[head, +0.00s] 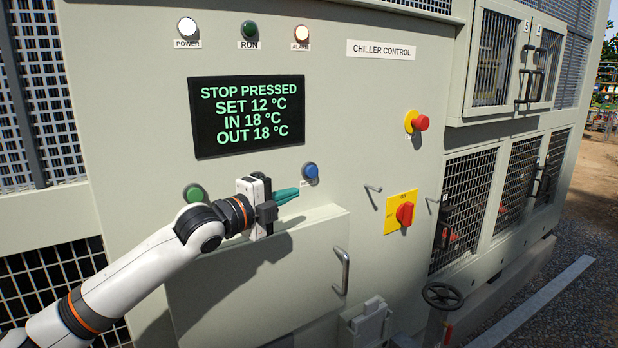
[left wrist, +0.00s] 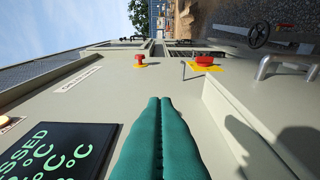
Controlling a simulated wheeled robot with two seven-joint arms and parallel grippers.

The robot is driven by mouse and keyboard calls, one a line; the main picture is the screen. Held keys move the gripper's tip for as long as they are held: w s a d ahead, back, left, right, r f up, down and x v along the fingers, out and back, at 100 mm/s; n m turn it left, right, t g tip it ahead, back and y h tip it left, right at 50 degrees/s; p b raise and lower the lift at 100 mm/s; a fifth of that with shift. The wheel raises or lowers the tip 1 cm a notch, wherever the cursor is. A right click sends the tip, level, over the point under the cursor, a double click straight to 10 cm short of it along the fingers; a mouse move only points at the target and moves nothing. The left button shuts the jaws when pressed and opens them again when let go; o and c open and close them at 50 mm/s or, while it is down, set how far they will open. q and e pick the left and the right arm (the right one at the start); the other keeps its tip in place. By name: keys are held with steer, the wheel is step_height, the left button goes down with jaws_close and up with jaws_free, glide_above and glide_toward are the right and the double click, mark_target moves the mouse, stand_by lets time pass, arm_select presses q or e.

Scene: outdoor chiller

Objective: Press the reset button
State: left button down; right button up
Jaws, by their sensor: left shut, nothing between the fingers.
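A blue round button (head: 311,171) sits on the grey chiller panel, below and right of the display; its label is mostly hidden, so I cannot read it. My left gripper (head: 297,191) is shut and empty, with teal fingers together. In the head view its tips are just below and left of the blue button; I cannot tell whether they touch it. In the left wrist view the shut fingers (left wrist: 160,99) point along the panel, and the blue button does not show. My right gripper is not in view.
The display (head: 248,116) reads STOP PRESSED. A green button (head: 194,193) is left of my gripper. A red stop button (head: 420,122) and red rotary switch (head: 404,212) are at right. A ledge with a handle (head: 342,270) juts out below. The ALARM lamp (head: 301,34) looks lit.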

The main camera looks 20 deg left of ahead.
mark_target(311, 171)
arm_select(q)
steer(key=shift+r, duration=0.1)
steer(key=w+p, duration=0.4)
steer(key=w, duration=0.7)
steer(key=shift+w+d+p, duration=0.35)
steer(key=shift+d, duration=0.1)
